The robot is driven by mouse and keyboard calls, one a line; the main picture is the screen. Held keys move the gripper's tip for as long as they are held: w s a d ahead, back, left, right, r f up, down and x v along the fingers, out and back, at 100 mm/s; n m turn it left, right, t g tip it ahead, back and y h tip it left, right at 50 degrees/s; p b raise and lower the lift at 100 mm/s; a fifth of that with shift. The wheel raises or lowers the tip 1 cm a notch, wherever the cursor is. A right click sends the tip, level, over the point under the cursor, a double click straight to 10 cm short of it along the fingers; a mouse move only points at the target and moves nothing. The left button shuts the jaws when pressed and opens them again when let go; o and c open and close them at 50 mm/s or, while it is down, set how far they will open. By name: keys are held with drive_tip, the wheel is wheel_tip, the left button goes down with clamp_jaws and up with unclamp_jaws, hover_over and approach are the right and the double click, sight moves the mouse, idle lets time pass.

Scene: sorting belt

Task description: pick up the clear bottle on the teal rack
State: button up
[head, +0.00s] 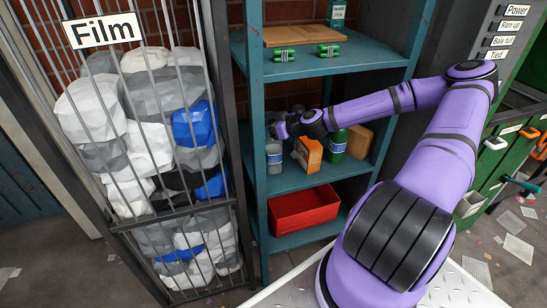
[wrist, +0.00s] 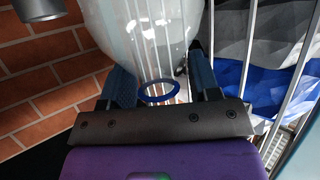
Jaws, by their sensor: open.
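The clear bottle (head: 274,159) stands upright on the middle shelf of the teal rack (head: 255,110), near its left post; a pale label band shows on it. My gripper (head: 275,132) is at the bottle's upper end in the head view, its fingers small and partly hard to make out. In the wrist view my gripper (wrist: 162,82) is open, one finger on each side of a see-through shape that looks like the clear bottle (wrist: 140,35). A blue ring shows between the fingers. I cannot tell whether either finger touches the bottle.
An orange box (head: 308,154), a green bottle (head: 337,146) and a brown box (head: 359,141) stand to the right on the same shelf. A red bin (head: 304,208) is below. The barred Film cage (head: 150,150) is left of the rack.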

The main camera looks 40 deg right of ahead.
clamp_jaws()
idle(0.4)
